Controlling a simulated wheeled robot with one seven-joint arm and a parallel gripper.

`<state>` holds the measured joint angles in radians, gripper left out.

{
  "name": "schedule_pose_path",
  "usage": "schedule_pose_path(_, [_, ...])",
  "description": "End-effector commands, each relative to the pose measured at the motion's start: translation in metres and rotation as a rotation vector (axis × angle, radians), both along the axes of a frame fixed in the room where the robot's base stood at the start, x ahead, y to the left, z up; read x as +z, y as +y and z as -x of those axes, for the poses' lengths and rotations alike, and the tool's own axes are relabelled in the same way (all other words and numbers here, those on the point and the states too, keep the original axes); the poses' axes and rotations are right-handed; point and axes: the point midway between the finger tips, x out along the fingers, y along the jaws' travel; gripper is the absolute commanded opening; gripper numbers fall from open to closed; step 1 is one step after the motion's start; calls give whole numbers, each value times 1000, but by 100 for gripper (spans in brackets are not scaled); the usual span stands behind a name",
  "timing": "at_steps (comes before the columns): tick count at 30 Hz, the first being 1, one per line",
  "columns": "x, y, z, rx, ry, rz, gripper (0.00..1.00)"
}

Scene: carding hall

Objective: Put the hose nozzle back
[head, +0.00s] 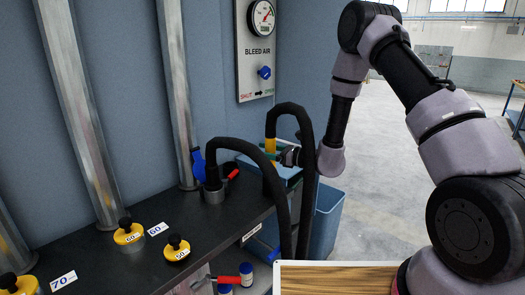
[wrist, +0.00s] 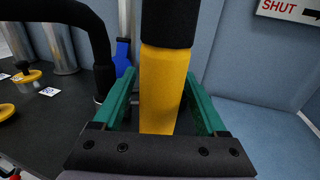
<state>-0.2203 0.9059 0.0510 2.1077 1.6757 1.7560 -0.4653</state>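The hose nozzle, with a yellow collar (head: 270,146), is upright at the bench's right end, its black hose arching up and down to the right. In the wrist view its yellow body (wrist: 163,88) stands between the two teal fingers of my gripper (wrist: 165,105). A dark cylinder shows below the collar; I cannot tell whether the nozzle's lower end sits in a holder. A second black hose (head: 240,146) ends in a round fitting (head: 214,192) to the left.
The dark bench (head: 150,262) carries yellow knobbed caps (head: 129,232) and number labels. A blue lever (head: 198,166) stands behind the second hose. A bleed air panel (head: 257,55) is on the wall. A blue bin (head: 326,215) stands on the floor at right; a shelf below holds small items.

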Motion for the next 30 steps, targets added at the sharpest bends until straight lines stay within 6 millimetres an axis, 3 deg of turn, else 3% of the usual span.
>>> schedule_pose_path(4, [4,-1,0,0,-1,0,75])
schedule_pose_path(7, [3,-13,4,-3,1,1,75])
schedule_pose_path(21, [3,-97,40,-3,1,0,75])
schedule_pose_path(30, [5,-110,48,4,-2,0,75])
